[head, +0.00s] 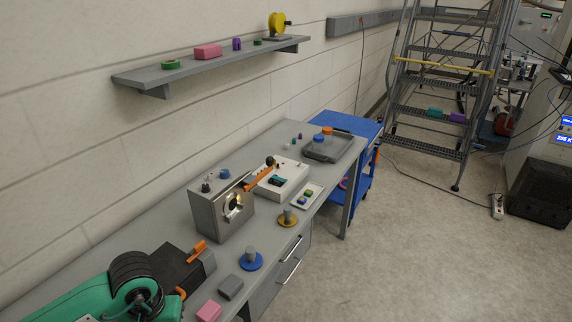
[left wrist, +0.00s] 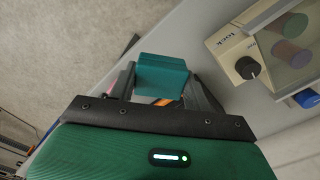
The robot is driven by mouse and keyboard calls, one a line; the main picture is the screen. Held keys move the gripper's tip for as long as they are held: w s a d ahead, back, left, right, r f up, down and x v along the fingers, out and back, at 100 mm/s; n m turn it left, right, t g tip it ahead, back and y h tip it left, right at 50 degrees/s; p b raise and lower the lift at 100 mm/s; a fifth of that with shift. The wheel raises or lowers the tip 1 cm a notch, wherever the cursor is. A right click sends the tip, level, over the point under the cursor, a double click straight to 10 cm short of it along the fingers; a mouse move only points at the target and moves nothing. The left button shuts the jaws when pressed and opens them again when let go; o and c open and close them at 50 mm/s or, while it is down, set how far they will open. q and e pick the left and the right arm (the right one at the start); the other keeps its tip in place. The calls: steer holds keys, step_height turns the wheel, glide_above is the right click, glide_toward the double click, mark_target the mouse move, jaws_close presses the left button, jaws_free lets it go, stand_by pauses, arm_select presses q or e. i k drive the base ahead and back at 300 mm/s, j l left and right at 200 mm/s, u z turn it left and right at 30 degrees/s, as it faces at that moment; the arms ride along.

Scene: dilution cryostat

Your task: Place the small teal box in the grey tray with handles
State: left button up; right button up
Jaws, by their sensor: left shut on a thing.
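In the left wrist view a small teal box (left wrist: 161,75) sits between the fingers of my left gripper (left wrist: 162,92), which is shut on it. In the head view my green left arm comes in at the lower left; its fingertips and the held box cannot be made out there. A dark grey tray (head: 316,153) lies at the far end of the bench, well beyond the arm. Blue and orange round pieces show at the tray. My right gripper is in neither view.
A grey metal box with a dial (head: 222,212) and a white instrument (head: 281,179) stand on the bench between arm and tray. A small white tray (head: 315,202), a blue-based peg (head: 250,260) and a yellow-based peg (head: 288,217) are near the front edge. A shelf (head: 215,61) hangs above.

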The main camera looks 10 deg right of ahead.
mark_target(343, 142)
steer(key=i+l+z, duration=0.45)
steer(key=i+l, duration=0.7)
steer(key=i+l+z, duration=0.15)
steer(key=i, duration=0.25)
steer(key=i+l+z, duration=0.3)
steer(key=i, duration=0.45)
steer(key=i+j+z, duration=0.1)
steer(key=i+j, duration=0.25)
steer(key=i+j+z, duration=0.1)
steer(key=i+j, duration=0.2)
steer(key=j, duration=0.3)
